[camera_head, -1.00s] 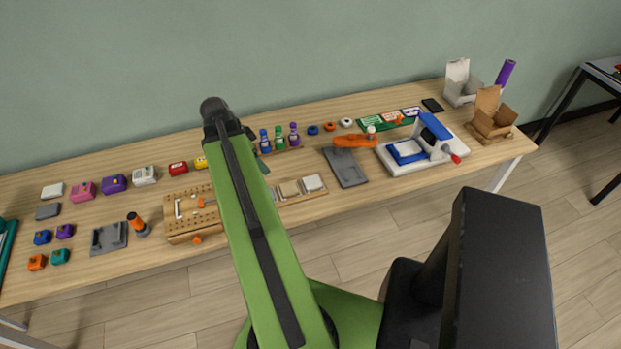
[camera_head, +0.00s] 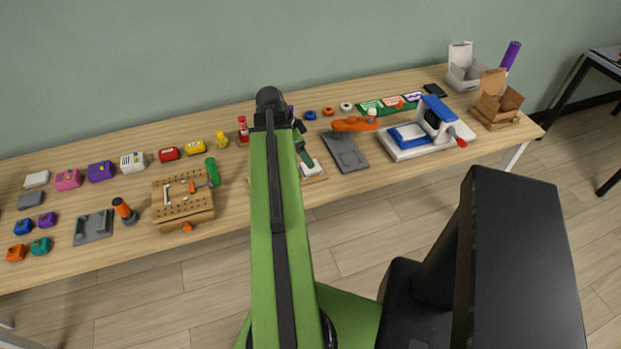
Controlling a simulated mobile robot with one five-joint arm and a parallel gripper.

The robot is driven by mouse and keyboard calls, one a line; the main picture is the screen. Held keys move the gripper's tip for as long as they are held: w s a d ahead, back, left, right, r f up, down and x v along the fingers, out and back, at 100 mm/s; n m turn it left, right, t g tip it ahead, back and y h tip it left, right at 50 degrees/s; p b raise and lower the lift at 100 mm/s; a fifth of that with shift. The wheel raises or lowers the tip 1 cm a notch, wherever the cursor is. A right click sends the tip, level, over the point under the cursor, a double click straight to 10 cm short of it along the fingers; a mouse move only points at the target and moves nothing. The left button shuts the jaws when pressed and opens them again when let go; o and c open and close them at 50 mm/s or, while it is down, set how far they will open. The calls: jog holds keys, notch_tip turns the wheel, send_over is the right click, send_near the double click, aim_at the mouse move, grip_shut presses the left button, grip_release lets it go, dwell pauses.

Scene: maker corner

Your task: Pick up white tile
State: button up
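The white tile (camera_head: 307,169) lies on a small wooden tray (camera_head: 317,179) just right of my green arm. The arm covers the tray's left part and whatever lies there. My gripper (camera_head: 304,153) is at the arm's far end, over or just behind the tile. Only a dark part of it shows beside the arm, so I cannot see whether it is open or shut, nor whether it touches the tile.
A pegboard block (camera_head: 183,208) with small tools and a green screwdriver (camera_head: 212,171) stands left of the arm. A grey plate (camera_head: 345,152) and an orange clamp-like tool (camera_head: 355,124) lie to the right. A blue-and-white press (camera_head: 428,131) stands farther right.

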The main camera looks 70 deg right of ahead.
jog(key=shift+b+x, duration=0.3)
jog(key=shift+x, duration=0.75)
jog(key=b+x, duration=0.5)
jog(key=shift+w+f, duration=0.2)
jog(key=shift+r, duration=0.2)
jog(key=c, duration=1.5)
jog(key=shift+o, duration=0.2)
jog(key=shift+p, duration=0.3)
notch_tip(320, 180, up, 10)
jog(key=p, duration=1)
